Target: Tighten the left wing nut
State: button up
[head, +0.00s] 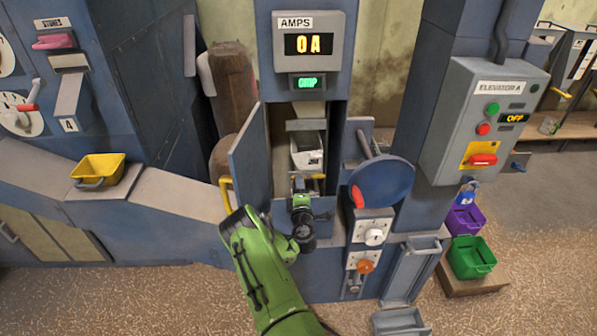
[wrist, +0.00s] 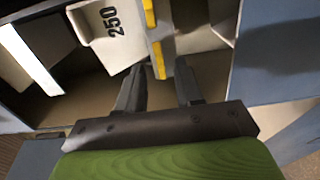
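Inside the open elevator boot, a pale bucket (head: 306,152) hangs in the opening. In the wrist view the bucket (wrist: 108,25) is marked 250. Beside it, a yellow bar (wrist: 158,60) and a second yellow piece (wrist: 149,12) lie along a grey strip. They may be wing nuts, but I cannot make out their shape. My gripper (wrist: 160,70) is open, its two dark fingers apart. The lower yellow bar's end shows between the fingertips; I cannot tell whether they touch it. In the head view my gripper (head: 299,184) reaches into the opening just below the bucket.
An open blue door (head: 246,155) with a yellow handle (head: 226,195) stands left of the opening. A round blue disc (head: 382,181) juts out on the right. The amps display (head: 309,43) reads 0 A; the elevator panel (head: 482,120) reads OFF. A padlock (head: 467,198) hangs below it.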

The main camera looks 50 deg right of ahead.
jog(key=shift+x, duration=1.25)
grip_shut()
jog(key=shift+m+b, duration=0.3)
jog(key=shift+b, duration=0.1)
jog(key=shift+m+b, duration=5.8)
jog(key=shift+m, duration=2.8)
grip_release()
